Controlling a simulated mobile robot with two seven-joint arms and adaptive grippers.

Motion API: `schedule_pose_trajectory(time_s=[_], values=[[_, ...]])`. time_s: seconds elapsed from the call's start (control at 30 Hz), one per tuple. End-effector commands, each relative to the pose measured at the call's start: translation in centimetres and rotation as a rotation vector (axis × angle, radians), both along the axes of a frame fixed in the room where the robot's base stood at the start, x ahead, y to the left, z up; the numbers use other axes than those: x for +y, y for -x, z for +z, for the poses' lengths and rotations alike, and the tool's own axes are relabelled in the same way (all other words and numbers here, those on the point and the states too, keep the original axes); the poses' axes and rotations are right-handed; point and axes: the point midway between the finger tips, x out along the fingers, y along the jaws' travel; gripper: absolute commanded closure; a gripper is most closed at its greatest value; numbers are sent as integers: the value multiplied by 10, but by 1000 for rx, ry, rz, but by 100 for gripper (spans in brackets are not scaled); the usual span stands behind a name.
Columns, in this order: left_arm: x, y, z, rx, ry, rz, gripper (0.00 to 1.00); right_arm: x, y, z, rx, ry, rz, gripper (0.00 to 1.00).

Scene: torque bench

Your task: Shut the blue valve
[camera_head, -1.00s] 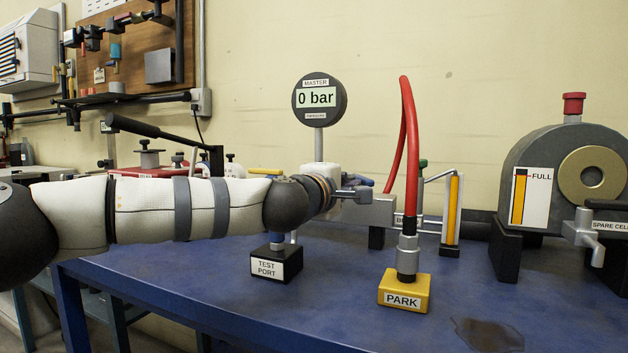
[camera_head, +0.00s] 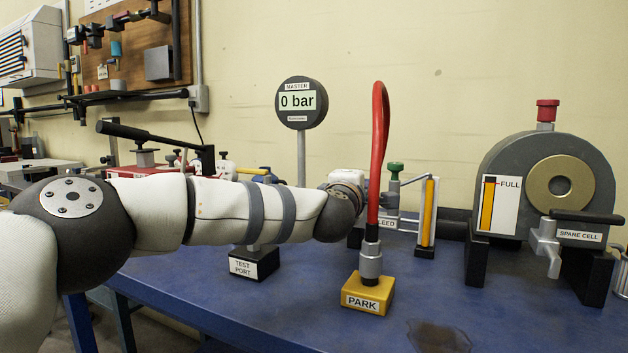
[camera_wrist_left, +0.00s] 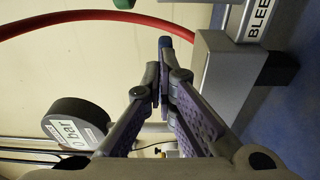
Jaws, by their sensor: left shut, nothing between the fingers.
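A small blue-ended grey part, seemingly the blue valve's handle (camera_wrist_left: 165,43), shows in the left wrist view beside the grey bleed block (camera_wrist_left: 220,85). My left gripper (camera_wrist_left: 162,78) is shut, with its fingertips right by this part. I cannot tell whether they touch it or how far the valve is turned. In the head view my left arm reaches across the bench behind the red hose. Its fingers and the blue handle are hidden there. The bleed block's label (camera_head: 385,224) is partly covered by the hose. My right gripper is not in view.
The red hose (camera_head: 379,130) stands in the yellow PARK block (camera_head: 367,302). The master gauge (camera_head: 300,102) reads 0 bar. A green knob (camera_head: 396,168) rises behind the bleed block. The TEST PORT block (camera_head: 254,264) sits below my arm. The spare cell (camera_head: 512,165) is at right.

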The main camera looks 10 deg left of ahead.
Motion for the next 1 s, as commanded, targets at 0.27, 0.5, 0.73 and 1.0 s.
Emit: schedule_pose_trajectory(time_s=[0.27,0.5,0.73,1.0], values=[[-1,-1,0,0,1,-1,100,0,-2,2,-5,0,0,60],[0,-1,0,1,1,-1,100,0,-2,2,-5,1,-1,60],[0,-1,0,1,1,0,100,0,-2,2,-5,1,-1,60],[3,23,1,1,1,-2,100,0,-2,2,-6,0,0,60]])
